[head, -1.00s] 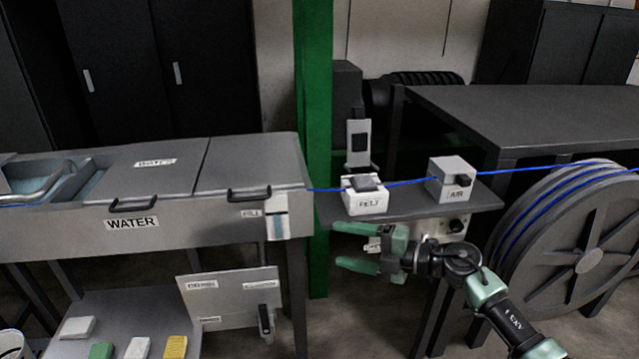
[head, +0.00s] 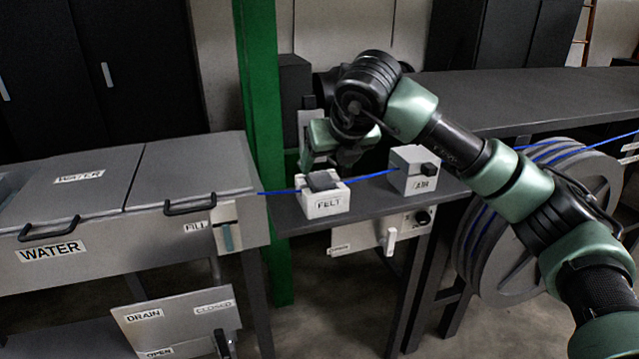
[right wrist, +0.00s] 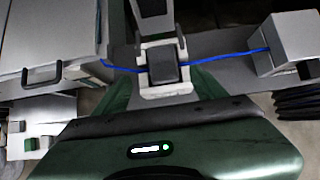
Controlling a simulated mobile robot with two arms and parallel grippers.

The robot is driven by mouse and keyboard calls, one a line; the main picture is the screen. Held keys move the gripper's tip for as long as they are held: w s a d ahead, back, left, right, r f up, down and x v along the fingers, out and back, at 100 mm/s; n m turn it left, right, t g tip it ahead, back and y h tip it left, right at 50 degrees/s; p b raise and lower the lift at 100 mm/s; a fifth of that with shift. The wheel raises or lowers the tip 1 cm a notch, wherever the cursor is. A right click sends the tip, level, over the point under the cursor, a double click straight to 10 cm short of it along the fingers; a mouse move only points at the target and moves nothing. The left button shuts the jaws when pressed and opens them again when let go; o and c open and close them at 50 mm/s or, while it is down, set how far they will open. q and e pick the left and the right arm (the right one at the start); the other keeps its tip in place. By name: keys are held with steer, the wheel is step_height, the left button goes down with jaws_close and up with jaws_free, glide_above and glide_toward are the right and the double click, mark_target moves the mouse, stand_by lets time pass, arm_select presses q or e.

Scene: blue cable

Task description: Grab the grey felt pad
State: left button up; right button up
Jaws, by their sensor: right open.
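The grey felt pad (head: 321,180) sits on top of the white block labelled FELT (head: 325,204), on the shelf between the water tank and the air box. In the right wrist view, the pad (right wrist: 163,67) lies in the notch of the white block, near the top middle. My right gripper (head: 318,163) is open and points down just above and behind the pad; its fingertips are partly hidden in the head view. In the right wrist view, green finger parts show on both sides of the block. Contact with the pad cannot be told. My left gripper is not in view.
A blue cable (head: 372,176) runs through the FELT block to the AIR box (head: 414,170) and the big reel (head: 502,235). The WATER tank (head: 130,205) stands left, beside a green post (head: 258,100). A dark workbench (head: 540,95) lies behind right.

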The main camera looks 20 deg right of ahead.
mark_target(322, 178)
steer(key=x, duration=0.2)
steer(key=p+x, duration=0.1)
steer(key=x, duration=0.1)
steer(key=p+x, duration=0.1)
steer(key=x, duration=0.2)
steer(key=shift+d, duration=0.25)
steer(key=shift+w+f, duration=0.35)
steer(key=shift+f, duration=0.05)
steer(key=c, duration=1.4)
